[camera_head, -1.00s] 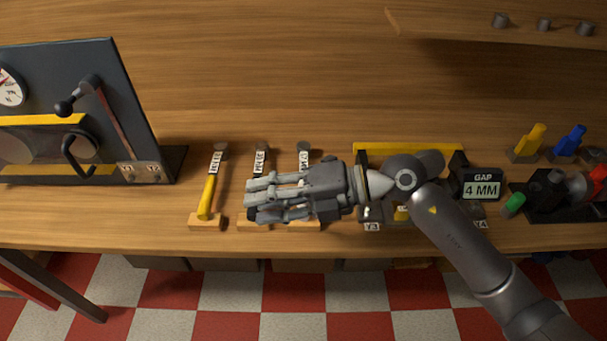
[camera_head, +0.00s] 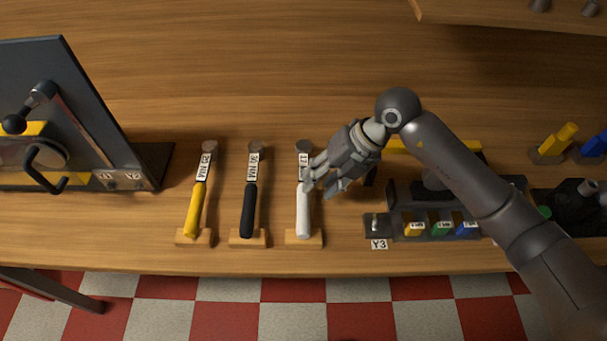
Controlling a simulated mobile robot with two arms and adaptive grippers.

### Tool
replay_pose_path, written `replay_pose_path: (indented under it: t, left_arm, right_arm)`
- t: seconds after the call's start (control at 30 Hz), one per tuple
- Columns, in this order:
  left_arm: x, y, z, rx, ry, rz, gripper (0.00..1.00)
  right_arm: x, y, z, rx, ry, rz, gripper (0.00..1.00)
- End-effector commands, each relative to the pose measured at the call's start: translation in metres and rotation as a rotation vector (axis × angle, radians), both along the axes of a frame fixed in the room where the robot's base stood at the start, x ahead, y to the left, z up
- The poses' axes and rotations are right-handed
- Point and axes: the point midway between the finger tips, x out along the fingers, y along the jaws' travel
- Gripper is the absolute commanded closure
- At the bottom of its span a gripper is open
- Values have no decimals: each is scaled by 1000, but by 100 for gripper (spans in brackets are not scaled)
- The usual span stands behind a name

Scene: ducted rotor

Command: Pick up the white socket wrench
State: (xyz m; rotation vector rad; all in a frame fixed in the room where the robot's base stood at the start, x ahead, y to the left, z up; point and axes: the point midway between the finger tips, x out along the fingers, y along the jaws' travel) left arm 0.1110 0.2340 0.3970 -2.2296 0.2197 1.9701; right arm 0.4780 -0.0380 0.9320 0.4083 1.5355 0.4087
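The white socket wrench (camera_head: 303,214) lies on the bench, third in a row of wrenches, its white handle end on a small wooden block (camera_head: 303,240). Its dark round head (camera_head: 304,147) points to the back, and its label is partly covered by my fingers. My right gripper (camera_head: 318,187) is at the right side of the wrench, near the top of the white handle. Its fingers look spread, with nothing visibly held. I cannot tell whether a fingertip touches the wrench. My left gripper is not in view.
A black wrench (camera_head: 248,208) and a yellow wrench (camera_head: 195,207) lie to the left on their own blocks. A dark panel with a lever (camera_head: 75,100) stands at far left. A dark rack with coloured tags (camera_head: 441,228) is right of the wrench. The bench behind the wrenches is clear.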

Motion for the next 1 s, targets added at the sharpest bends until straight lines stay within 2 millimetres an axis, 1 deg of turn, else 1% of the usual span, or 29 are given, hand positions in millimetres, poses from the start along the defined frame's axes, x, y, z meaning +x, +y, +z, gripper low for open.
replay_pose_path:
  t: [0.03, 0.13, 0.2, 0.3, 0.43, 0.5, 0.6, 0.7, 0.93, 1.0]
  left_arm:
    - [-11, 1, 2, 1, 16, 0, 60]
    - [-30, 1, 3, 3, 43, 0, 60]
    - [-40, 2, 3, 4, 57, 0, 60]
    - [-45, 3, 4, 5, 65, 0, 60]
    - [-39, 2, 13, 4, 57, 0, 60]
    - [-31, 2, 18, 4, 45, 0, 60]
    - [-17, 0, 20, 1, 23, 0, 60]
    - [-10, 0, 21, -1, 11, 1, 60]
    - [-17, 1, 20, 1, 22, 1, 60]
    - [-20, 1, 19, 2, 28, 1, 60]
  right_arm:
    - [-1, 5, -7, 0, 4, 1, 63]
    - [0, 12, -18, 1, 2, 0, 63]
    - [0, 14, -23, 2, 1, 0, 63]
    - [0, 17, -29, 2, 1, 0, 63]
    - [-1, 25, -43, 2, 4, 0, 63]
    - [0, 29, -54, 2, 5, 1, 63]
    - [0, 35, -66, 2, 3, 1, 63]
    - [1, 39, -71, 3, 0, 1, 63]
    - [1, 39, -73, 2, -2, 1, 63]
    - [1, 39, -73, 2, -2, 1, 72]
